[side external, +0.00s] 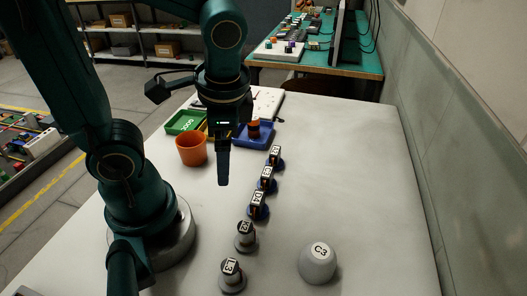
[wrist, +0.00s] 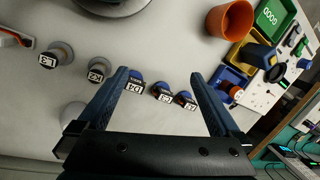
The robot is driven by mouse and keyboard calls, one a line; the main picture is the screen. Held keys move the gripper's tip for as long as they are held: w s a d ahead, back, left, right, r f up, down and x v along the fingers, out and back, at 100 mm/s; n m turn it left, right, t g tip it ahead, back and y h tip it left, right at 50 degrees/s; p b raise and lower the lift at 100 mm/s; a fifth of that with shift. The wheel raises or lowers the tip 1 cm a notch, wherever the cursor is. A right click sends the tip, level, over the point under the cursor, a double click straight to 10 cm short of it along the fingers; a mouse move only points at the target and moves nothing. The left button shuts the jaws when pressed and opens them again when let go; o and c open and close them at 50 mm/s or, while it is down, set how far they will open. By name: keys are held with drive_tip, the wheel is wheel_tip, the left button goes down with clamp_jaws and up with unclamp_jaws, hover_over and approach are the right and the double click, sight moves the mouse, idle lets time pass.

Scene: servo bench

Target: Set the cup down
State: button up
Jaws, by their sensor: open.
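An orange cup (side external: 191,149) stands upright on the white bench, left of my gripper in the side view. It also shows at the top right of the wrist view (wrist: 230,20). A grey, dome-shaped piece marked C3 (side external: 318,262), like an upturned cup, sits alone at the front right of the bench. In the wrist view a grey shape (wrist: 72,112) is partly hidden behind my left finger; I cannot tell if it is that piece. My gripper (side external: 223,183) hangs above the bench.
A row of labelled parts crosses the bench: grey ones (side external: 245,237) in front, blue ones (side external: 259,206) behind. A green tray (side external: 181,129) and a blue tray (side external: 266,145) stand at the back. The right side of the bench is mostly clear, with a wall beyond.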

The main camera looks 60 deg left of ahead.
drive_tip(key=shift+w+d+r+n+t+h, duration=0.25)
drive_tip(key=shift+d+r+n+t+h, duration=0.45)
drive_tip(key=shift+d+r+n+t, duration=0.55)
drive_tip(key=shift+w+d+r+n+t+h, duration=0.2)
drive_tip(key=shift+d+r+n+t+h, duration=0.65)
drive_tip(key=shift+t, duration=0.7)
drive_tip(key=shift+a+f, duration=0.1)
